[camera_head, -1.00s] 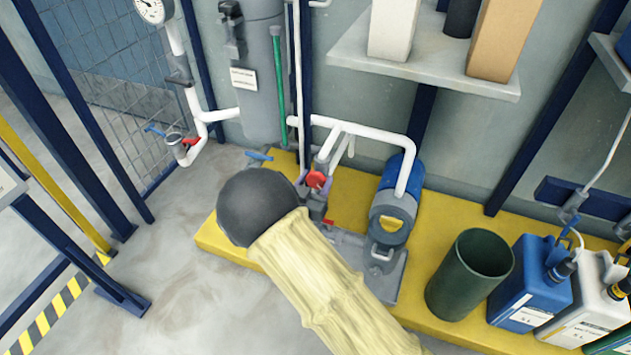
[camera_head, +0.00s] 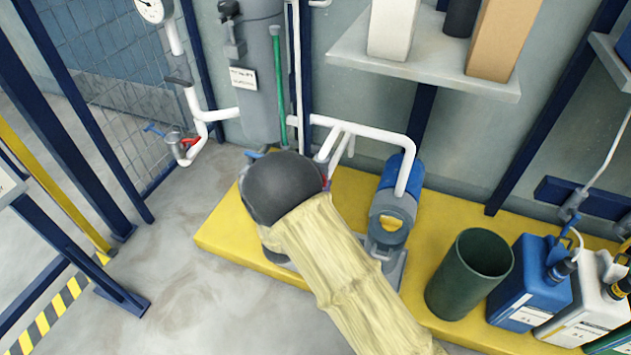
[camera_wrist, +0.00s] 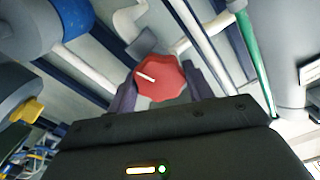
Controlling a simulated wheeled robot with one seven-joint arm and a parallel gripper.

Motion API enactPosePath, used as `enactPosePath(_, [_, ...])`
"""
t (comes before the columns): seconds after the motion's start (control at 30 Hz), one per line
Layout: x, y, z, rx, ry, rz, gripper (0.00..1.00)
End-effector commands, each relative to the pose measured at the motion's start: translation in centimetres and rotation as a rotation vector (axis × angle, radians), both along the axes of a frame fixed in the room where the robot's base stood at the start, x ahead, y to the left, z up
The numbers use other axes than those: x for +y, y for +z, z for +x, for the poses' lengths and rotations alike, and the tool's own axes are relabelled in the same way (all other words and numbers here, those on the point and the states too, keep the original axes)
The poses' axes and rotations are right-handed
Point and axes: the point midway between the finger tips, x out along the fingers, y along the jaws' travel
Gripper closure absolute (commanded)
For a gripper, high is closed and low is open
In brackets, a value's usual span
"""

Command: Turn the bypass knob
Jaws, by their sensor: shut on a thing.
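The red knob (camera_wrist: 160,80) with a white pointer line shows in the wrist view, just beyond my gripper body. My gripper (camera_wrist: 160,88) has one finger on each side of the knob and is shut on it. In the head view the dark rounded end of my arm (camera_head: 284,188) and its pale yellow sleeve cover the gripper and nearly all of the knob. The white line on the knob slants from upper left to lower right in the wrist view.
A blue pump (camera_head: 396,195) stands right of my arm on the yellow platform (camera_head: 230,235). White pipes (camera_head: 350,127) run behind. A dark green bin (camera_head: 468,275) and blue canister (camera_head: 530,285) stand farther right. A shelf (camera_head: 425,68) hangs above. Floor at left is clear.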

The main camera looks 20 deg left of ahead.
Motion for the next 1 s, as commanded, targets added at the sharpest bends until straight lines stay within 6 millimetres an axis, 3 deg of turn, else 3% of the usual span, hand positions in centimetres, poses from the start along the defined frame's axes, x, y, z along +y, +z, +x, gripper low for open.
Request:
enactPosePath(0.37, [0.0,-0.1,0.0,0.002,0.001,0.005,0.72])
enactPosePath(0.4, [0.0,-0.1,0.0,0.003,0.002,0.005,0.43])
enactPosePath(0.5, [0.0,-0.1,0.0,0.002,0.001,0.005,0.27])
enactPosePath(0.83, [0.0,0.0,-0.2,0.001,0.001,0.005,0.27])
enactPosePath(1.0, [0.2,0.1,-1.8,0.004,0.003,0.004,0.27])
